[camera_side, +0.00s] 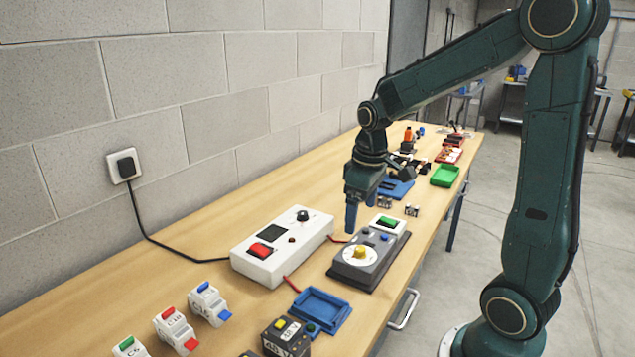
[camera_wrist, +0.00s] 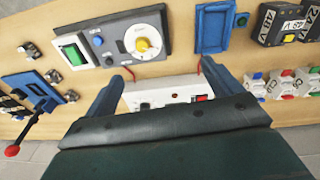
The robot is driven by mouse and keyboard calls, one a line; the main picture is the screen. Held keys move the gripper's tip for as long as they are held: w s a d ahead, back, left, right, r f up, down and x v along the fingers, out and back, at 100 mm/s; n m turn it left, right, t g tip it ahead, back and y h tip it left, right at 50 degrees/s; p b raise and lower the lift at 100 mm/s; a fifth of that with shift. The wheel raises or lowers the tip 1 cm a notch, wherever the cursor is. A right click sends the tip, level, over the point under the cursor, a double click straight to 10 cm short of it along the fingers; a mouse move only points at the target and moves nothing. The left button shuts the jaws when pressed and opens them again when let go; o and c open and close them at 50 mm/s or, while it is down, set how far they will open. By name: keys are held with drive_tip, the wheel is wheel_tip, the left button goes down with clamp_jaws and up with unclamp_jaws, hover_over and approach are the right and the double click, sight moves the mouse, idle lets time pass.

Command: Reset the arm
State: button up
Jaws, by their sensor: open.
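My gripper (camera_side: 361,210) hangs from my dark green arm above the wooden table, fingers pointing down. Its two blue fingers are apart with nothing between them. In the side view they are near the back of the white supply box (camera_side: 268,270) and the grey drive unit (camera_side: 350,275) with its yellow dial (camera_side: 360,252). In the wrist view the open fingers (camera_wrist: 162,70) frame part of the white box (camera_wrist: 140,92), with the grey unit (camera_wrist: 118,38) just beyond. The gripper's own body hides the lower middle of that view.
A blue tray (camera_side: 322,308), a dark 48 V block (camera_side: 284,338) and several white breakers (camera_side: 174,331) lie at the front. A black cable (camera_side: 150,235) runs from the wall socket (camera_side: 124,165).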

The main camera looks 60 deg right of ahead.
drive_tip(key=s+a+r+t, duration=0.4)
drive_tip(key=s+a+r, duration=0.4)
drive_tip(key=s+a, duration=0.4)
drive_tip(key=shift+s+r+m, duration=0.2)
drive_tip(key=shift+s+m, duration=0.2)
drive_tip(key=shift+s, duration=0.2)
